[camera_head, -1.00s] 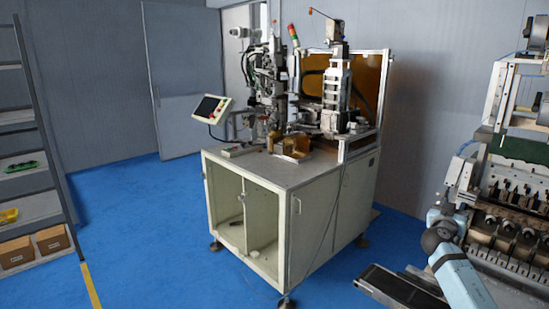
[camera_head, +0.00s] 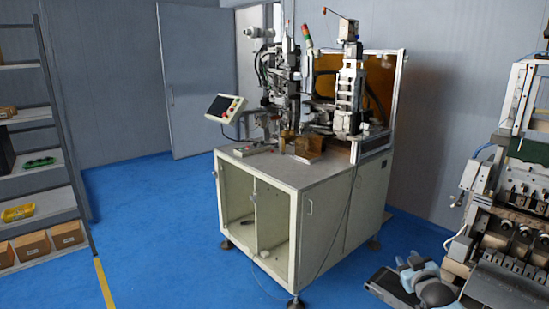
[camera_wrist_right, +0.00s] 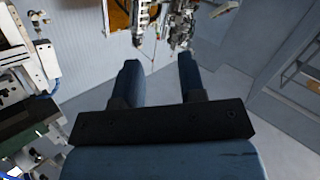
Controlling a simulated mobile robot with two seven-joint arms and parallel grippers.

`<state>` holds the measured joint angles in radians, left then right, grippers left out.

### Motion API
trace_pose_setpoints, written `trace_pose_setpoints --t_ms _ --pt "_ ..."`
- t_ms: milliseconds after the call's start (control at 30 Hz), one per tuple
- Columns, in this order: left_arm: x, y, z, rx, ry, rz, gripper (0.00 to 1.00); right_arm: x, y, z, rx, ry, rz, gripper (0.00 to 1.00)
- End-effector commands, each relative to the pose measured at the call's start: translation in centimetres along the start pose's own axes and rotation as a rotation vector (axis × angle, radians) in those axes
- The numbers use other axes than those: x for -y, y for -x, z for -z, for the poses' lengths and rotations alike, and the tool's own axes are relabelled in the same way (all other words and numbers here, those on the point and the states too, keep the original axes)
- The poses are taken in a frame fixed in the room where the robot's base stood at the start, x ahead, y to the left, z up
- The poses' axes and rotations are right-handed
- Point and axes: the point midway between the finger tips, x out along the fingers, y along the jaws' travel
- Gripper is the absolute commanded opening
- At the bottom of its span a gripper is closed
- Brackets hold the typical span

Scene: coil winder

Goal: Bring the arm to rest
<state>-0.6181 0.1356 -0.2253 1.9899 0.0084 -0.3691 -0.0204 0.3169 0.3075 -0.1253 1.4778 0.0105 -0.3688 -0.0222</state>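My right arm shows low at the right of the head view, a blue-grey arm with its gripper (camera_head: 408,265) in front of the machine on the right. In the right wrist view the two dark blue fingers of my right gripper (camera_wrist_right: 160,68) stand apart with nothing between them. The gripper is open and empty. The coil winder (camera_head: 300,190) stands upright on its pale cabinet in the middle of the head view, clear of my arm. My left arm and left gripper are not in view.
A second machine (camera_head: 515,200) stands close to my right arm. A shelf rack (camera_head: 60,130) with cardboard boxes (camera_head: 67,235), a yellow tray (camera_head: 18,212) and green parts (camera_head: 39,162) stands at the left. The blue floor (camera_head: 165,240) between rack and cabinet is free.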

Motion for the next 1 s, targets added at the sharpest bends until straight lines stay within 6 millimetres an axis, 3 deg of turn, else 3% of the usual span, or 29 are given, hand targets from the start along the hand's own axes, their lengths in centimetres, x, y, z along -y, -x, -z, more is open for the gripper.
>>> trace_pose_setpoints --t_ms 33,167,400,600,700,833,1000 --pt "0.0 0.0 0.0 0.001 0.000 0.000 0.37 2.1 1.6 -2.1 0.022 -0.006 0.027 0.37" --pt "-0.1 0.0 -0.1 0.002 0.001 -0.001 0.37 7.7 6.7 -7.3 0.079 -0.027 0.099 0.37" --pt "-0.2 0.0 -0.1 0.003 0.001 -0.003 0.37 17.5 20.0 -15.2 0.200 -0.102 0.233 0.37" --pt "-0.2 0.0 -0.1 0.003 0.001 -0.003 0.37 23.0 31.3 -18.3 0.298 -0.183 0.313 0.37" --pt "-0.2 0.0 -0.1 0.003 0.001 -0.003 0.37 24.4 35.3 -18.8 0.332 -0.214 0.335 0.37" --pt "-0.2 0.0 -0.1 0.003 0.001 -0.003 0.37 25.3 38.1 -18.9 0.358 -0.238 0.349 0.37" --pt "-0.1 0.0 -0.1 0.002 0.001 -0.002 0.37 25.6 39.0 -18.9 0.365 -0.245 0.353 0.37"
